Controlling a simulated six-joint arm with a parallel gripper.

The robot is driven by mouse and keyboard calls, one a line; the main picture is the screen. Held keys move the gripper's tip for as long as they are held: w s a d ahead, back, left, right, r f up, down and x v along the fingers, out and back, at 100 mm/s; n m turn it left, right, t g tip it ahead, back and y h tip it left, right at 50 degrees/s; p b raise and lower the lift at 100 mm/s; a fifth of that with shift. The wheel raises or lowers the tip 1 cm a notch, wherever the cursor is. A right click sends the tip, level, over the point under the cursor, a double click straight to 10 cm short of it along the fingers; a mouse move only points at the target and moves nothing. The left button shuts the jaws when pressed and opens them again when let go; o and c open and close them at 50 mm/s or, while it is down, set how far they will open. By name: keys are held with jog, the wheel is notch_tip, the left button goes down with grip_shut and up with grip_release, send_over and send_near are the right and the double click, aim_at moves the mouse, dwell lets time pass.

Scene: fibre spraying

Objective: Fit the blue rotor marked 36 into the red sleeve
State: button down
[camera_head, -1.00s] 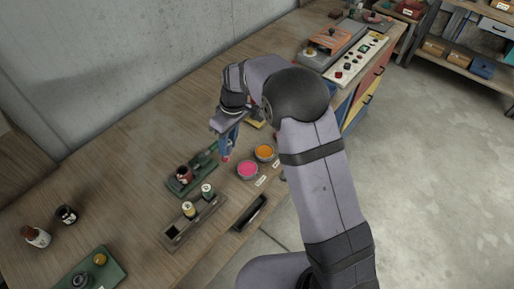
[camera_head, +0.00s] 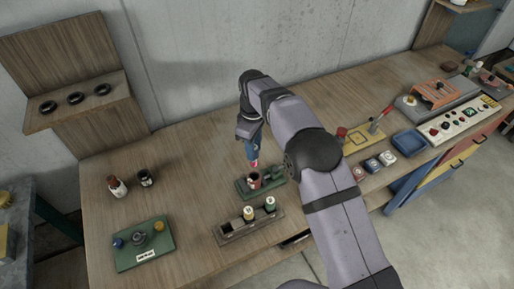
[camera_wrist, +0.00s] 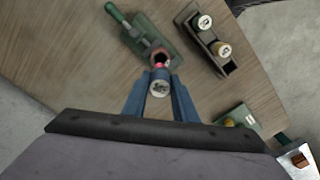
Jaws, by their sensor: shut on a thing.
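My gripper (camera_head: 253,147) has blue fingers, shut on a small cylinder with a pink lower end (camera_head: 254,163), above the green fixture. Fingers hide most of the cylinder. In the wrist view its round pale top (camera_wrist: 159,87) sits between the fingertips (camera_wrist: 160,98); the dark mark is too small to read, and I cannot confirm its blue colour. The dark red sleeve (camera_head: 253,181) stands upright on the green fixture (camera_head: 277,181), just below the pink end. In the wrist view a red ring (camera_wrist: 160,57) shows beyond the held top. I cannot tell whether cylinder and sleeve touch.
A dark rack (camera_head: 227,236) with two pale-topped cylinders and an empty slot stands in front of the fixture. A green board (camera_head: 150,256) with knobs and two bottles (camera_head: 117,187) are at left. The table behind the fixture is clear.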

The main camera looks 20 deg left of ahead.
jog(key=shift+f, duration=0.1)
jog(key=shift+f+b, duration=1.6)
jog(key=shift+f, duration=1.15)
jog(key=shift+f+b, duration=1.55)
jog(key=shift+f, duration=1.5)
dwell(0.4)
jog(key=c, duration=1.4)
grip_release()
jog(key=shift+o, duration=0.2)
jog(key=shift+r+b, duration=1.65)
jog(key=shift+r, duration=2.05)
